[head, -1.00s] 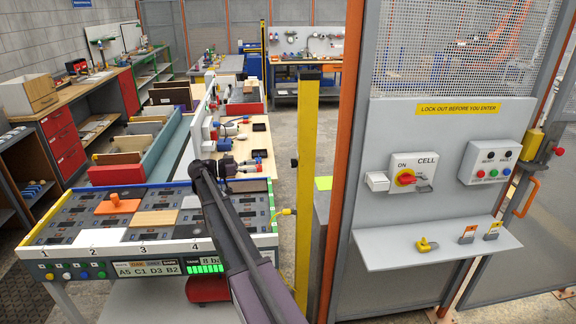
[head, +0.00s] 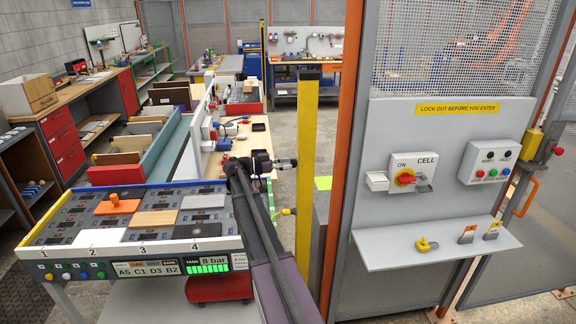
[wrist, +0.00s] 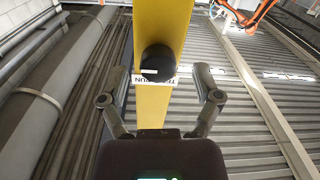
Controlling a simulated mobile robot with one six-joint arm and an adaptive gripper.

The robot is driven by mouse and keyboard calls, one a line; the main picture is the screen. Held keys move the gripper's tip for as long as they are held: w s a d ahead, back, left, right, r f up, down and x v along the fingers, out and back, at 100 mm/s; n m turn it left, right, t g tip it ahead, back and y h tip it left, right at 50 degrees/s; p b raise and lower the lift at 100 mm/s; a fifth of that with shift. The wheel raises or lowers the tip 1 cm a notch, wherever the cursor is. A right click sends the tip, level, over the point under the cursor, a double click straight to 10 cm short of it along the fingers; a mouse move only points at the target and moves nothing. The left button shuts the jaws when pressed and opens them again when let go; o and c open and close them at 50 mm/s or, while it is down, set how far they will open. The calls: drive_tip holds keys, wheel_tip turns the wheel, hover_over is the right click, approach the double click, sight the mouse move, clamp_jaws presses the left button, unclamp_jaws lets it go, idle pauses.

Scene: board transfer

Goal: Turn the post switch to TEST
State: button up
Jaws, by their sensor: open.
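The yellow post (head: 306,150) stands right of my gripper in the head view. The post switch is a round black knob (wrist: 156,64) on the yellow post, facing the wrist camera. A short white mark shows on the knob, towards its lower left. A white label (wrist: 170,82) sits just below the knob; it is partly covered and its lettering is not fully readable. My gripper (wrist: 161,76) is open, with one finger on each side of the post and knob, apart from both. In the head view my gripper (head: 277,163) is at the post's left side, hiding the knob there.
The slotted board (head: 130,215) with numbered columns lies left of my arm.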

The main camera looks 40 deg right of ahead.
drive_tip(key=shift+s+d, duration=0.25)
drive_tip(key=shift+d, duration=0.25)
drive_tip(key=shift+c, duration=0.2)
clamp_jaws()
drive_tip(key=shift+a, duration=0.15)
